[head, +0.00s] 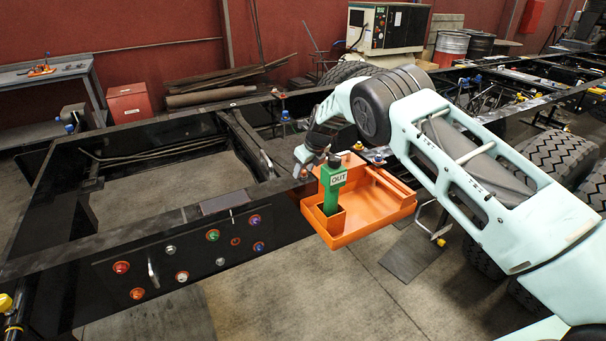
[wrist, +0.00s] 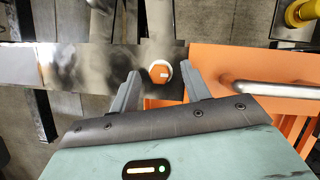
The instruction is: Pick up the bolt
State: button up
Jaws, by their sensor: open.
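The bolt (wrist: 160,73), with an orange hexagonal head and a pale ring around it, shows in the wrist view at the edge of a dark metal beam. My gripper (wrist: 160,70) is open, its two grey fingers on either side of the bolt in the picture. I cannot tell whether the fingers are level with the bolt or above it, and I see no contact. In the head view my gripper (head: 316,160) is over the beam beside the orange tray, and I cannot make out the bolt there.
The orange tray (head: 372,224) hangs on the beam (head: 75,248), holding a green object marked OUT (head: 331,188) close to my gripper. Several coloured round fittings sit on the front panel (head: 190,255). Large tyres (head: 555,158) stand at right. The floor in front is mostly clear.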

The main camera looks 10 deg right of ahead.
jog(key=shift+a+f, duration=0.1)
jog(key=shift+f, duration=0.15)
jog(key=shift+s+f, duration=0.1)
jog(key=shift+f, duration=0.1)
grip_shut()
jog(key=shift+r+b, duration=0.4)
jog(key=shift+r, duration=0.1)
notch_tip(320, 180, up, 10)
jog(key=b, duration=0.2)
notch_tip(320, 180, up, 10)
jog(key=r+p, duration=0.1)
jog(key=p, duration=0.9)
send_over(304, 172)
jog(key=shift+f, duration=0.25)
dwell(0.3)
